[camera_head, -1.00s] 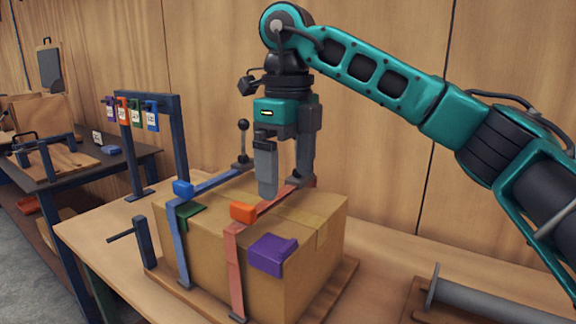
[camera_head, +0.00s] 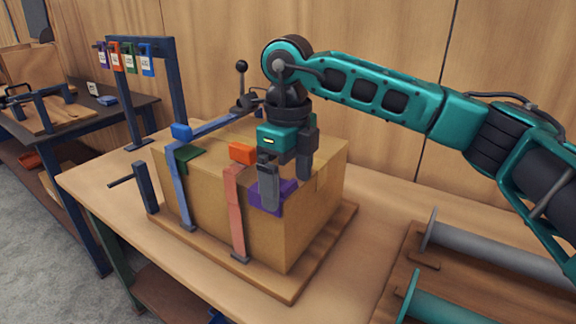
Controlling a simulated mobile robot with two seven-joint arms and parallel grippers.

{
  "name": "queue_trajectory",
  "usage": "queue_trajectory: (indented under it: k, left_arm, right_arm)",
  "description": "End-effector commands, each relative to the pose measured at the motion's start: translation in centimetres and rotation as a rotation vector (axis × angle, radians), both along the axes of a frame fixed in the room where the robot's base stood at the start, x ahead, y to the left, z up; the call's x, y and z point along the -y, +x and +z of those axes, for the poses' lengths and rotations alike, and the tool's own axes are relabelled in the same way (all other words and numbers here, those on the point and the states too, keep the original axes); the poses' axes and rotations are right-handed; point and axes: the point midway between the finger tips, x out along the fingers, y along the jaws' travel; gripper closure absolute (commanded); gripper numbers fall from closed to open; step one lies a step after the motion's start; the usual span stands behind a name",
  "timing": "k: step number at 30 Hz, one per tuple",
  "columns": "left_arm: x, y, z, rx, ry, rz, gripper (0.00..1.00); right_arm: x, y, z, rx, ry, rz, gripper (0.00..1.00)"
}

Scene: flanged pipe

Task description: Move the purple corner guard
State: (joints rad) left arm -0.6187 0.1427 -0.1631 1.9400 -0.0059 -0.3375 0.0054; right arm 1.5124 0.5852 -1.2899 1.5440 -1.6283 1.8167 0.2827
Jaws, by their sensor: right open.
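The purple corner guard (camera_head: 258,200) sits over the near top edge of the cardboard box (camera_head: 315,200), to the right of the red strap (camera_head: 234,215). My right gripper (camera_head: 286,192) is open and points down at the guard. Its near finger is in front of the guard and hides its middle; its other finger is over the box top behind it. I cannot tell whether either finger touches the guard. My left gripper is not in view.
A blue strap (camera_head: 176,185) and a green guard (camera_head: 187,153) are on the box's left part. An orange block (camera_head: 242,153) sits on the red strap. A rack with several coloured tags (camera_head: 147,60) stands behind left. Pipes (camera_head: 490,248) lie at right.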

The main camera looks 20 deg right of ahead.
Motion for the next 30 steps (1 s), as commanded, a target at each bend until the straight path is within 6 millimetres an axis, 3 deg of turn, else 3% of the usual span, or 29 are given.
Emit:
queue_trajectory:
  k: [8,26,30]
  left_arm:
    - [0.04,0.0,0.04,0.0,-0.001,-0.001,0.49]
    - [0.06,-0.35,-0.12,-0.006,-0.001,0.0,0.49]
    - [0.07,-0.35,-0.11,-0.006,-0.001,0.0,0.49]
  right_arm:
    - [0.02,-0.01,-0.06,-0.001,-0.001,0.0,0.06]
    - [0.01,-0.01,-0.03,-0.001,-0.001,0.0,0.64]
    - [-0.01,-0.01,-0.02,-0.001,-0.001,0.001,0.65]
